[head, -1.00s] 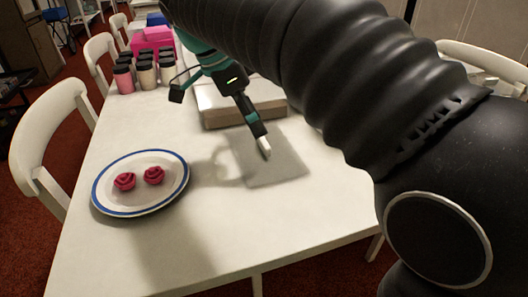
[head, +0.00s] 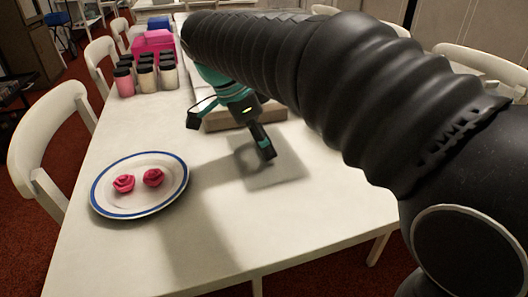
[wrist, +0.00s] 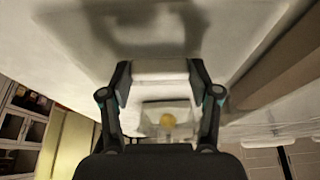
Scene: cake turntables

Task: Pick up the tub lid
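My gripper (head: 268,156) points down close over the grey square (head: 275,172) on the white table in the head view. In the wrist view, the two dark fingers (wrist: 160,82) stand wide apart.
A blue-rimmed plate (head: 112,205) with two red rosettes is at the left of the white table (head: 225,245). A shallow box (head: 220,122) is behind my gripper. Several dark-capped jars (head: 146,78) and a pink box (head: 153,42) stand farther back. The front table area is clear.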

